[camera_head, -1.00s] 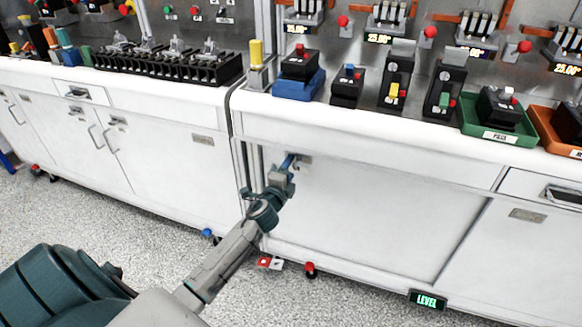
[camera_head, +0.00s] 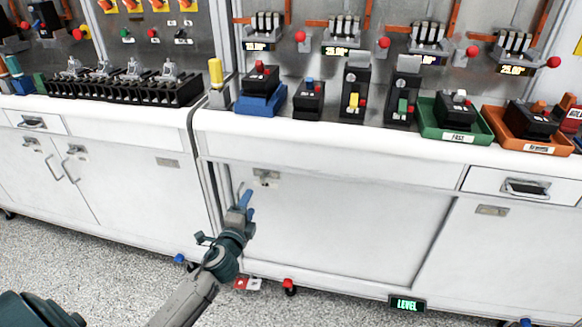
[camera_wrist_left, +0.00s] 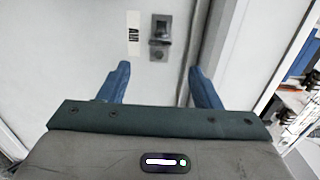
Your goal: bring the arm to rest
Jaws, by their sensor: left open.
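My left gripper (camera_head: 246,202) is in front of the white cabinet below the bench, near the left edge of a wide door panel. In the left wrist view its two blue fingers (camera_wrist_left: 155,88) stand apart with nothing between them. Past the fingertips, that view shows a small grey latch (camera_wrist_left: 160,38) and a label on the white panel. The latch plate also shows in the head view (camera_head: 266,178), just above and right of the fingers. My right gripper is not in view.
The bench top (camera_head: 330,132) carries several breakers, a green tray (camera_head: 481,138) marked FAST and an orange tray (camera_head: 524,148). A black LEVEL display (camera_head: 407,304) sits at the cabinet base. Speckled floor (camera_head: 100,250) in front is open.

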